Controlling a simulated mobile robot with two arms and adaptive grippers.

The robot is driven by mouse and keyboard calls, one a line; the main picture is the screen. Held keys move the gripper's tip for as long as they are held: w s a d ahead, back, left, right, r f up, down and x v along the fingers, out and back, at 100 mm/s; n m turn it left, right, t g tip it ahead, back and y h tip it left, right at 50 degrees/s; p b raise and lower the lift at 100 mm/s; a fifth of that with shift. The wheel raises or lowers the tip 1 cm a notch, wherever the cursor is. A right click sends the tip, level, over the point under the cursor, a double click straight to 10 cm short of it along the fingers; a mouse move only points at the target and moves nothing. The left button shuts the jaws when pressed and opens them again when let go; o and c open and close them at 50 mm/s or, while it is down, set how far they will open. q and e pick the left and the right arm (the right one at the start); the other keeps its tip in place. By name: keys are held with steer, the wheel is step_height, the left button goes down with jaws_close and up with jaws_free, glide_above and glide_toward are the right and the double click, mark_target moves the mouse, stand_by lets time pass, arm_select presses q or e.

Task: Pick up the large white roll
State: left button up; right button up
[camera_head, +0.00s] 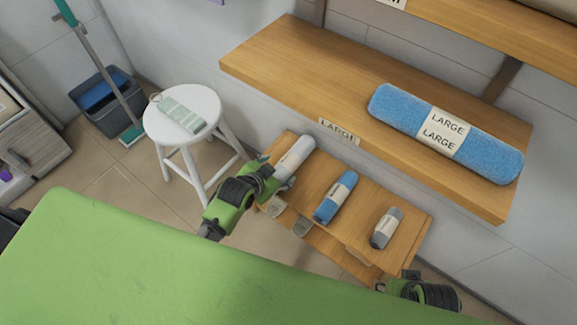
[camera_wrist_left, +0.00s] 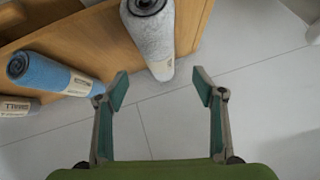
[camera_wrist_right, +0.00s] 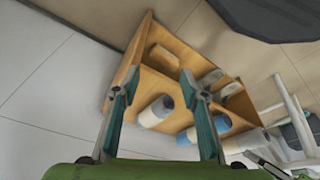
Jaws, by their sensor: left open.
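The large white roll (camera_head: 294,158) lies at the left end of the low wooden cart's top (camera_head: 357,192). In the left wrist view the roll (camera_wrist_left: 154,42), whitish with a paper band, is ahead of the fingertips. My left gripper (camera_head: 275,176) is at the roll's near end in the head view. In the left wrist view the gripper (camera_wrist_left: 161,88) is open, with nothing between its fingers. My right gripper (camera_wrist_right: 158,88) is open and empty, and the cart shows beyond it. In the head view it is partly visible at the bottom right.
A blue roll (camera_head: 336,197) and a small grey roll (camera_head: 386,228) lie right of the white roll. A wooden shelf (camera_head: 290,75) above holds a big blue roll (camera_head: 395,108) labelled LARGE. A white stool (camera_head: 205,103) stands left. A green surface (camera_head: 120,270) fills the front.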

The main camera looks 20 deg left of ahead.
mark_target(285, 167)
arm_select(q)
steer(key=b+x, duration=0.1)
steer(key=x, duration=0.4)
steer(key=shift+d+b, duration=0.1)
steer(key=shift+b, duration=0.2)
steer(key=shift+b+x, duration=0.65)
steer(key=shift+x, duration=0.35)
steer(key=shift+b+x, duration=0.45)
steer(key=shift+x, duration=0.55)
steer(key=shift+w+f, duration=0.15)
steer(key=shift+f, duration=0.05)
steer(key=shift+r, duration=0.15)
steer(key=c, duration=1.5)
arm_select(e)
steer(key=v, duration=0.7)
steer(key=shift+w+d+r+t, duration=0.15)
steer(key=shift+w+d+t, duration=0.05)
steer(key=shift+t, duration=0.1)
